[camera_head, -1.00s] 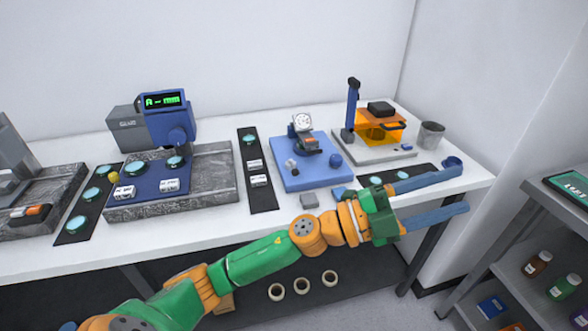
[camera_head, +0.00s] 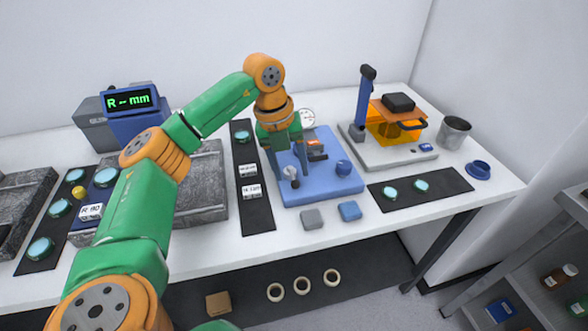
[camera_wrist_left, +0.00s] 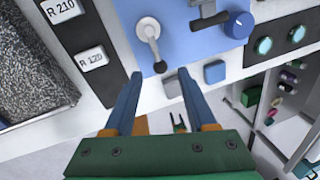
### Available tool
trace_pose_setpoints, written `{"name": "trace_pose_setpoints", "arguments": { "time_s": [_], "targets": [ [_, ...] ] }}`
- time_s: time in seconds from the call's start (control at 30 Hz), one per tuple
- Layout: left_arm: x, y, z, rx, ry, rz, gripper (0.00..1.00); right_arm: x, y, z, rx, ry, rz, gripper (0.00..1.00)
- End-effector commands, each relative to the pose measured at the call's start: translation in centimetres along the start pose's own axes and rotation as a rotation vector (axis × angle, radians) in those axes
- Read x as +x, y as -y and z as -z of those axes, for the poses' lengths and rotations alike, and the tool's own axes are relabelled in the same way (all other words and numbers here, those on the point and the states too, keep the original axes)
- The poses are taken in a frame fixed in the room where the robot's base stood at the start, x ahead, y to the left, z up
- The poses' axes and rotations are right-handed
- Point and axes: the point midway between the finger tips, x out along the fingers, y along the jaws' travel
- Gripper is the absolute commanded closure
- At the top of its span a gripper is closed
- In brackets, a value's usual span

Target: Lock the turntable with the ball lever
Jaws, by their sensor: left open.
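The ball lever (camera_head: 291,173) is a short grey lever with a pale round end on the front left of a blue base (camera_head: 325,186). In the left wrist view the lever (camera_wrist_left: 154,44) runs from a pale round pivot to a dark tip. No separate turntable can be made out; my arm covers part of the blue base's instrument. My left gripper (camera_head: 292,176) is open and empty above the blue base, its fingers on either side of the lever. In the left wrist view the left gripper's fingertips (camera_wrist_left: 160,76) sit around the line of the lever's tip; contact cannot be told.
A blue knob (camera_head: 343,167) stands on the base, right of the lever. A grey block (camera_head: 312,219) and a blue block (camera_head: 349,211) lie in front. A black strip with labelled blocks (camera_head: 258,218) lies left. An orange-windowed instrument (camera_head: 385,151) stands at right.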

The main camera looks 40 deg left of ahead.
Motion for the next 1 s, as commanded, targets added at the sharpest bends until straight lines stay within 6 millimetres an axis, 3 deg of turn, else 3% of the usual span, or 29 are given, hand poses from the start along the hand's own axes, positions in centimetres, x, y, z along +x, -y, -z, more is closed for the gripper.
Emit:
{"name": "trace_pose_setpoints", "arguments": {
  "time_s": [0.2,0.43,0.63,1.0],
  "targets": [
    [2.8,0.1,0.1,0.002,-0.002,0.001,0.44,-0.4,-0.2,-0.5,-0.002,0.01,-0.004,0.26],
    [3.0,0.1,0.1,0.003,-0.001,0.003,0.44,-0.3,-0.2,-0.3,-0.002,0.006,-0.004,0.26],
    [2.9,0.1,0.1,0.004,-0.001,0.004,0.97,-0.3,-0.2,-0.2,-0.001,0.005,-0.004,0.26],
    [2.8,0.0,0.1,0.031,-0.007,0.004,1.0,-0.6,0.0,-0.1,0.0,0.003,-0.001,0.26]
  ]
}}
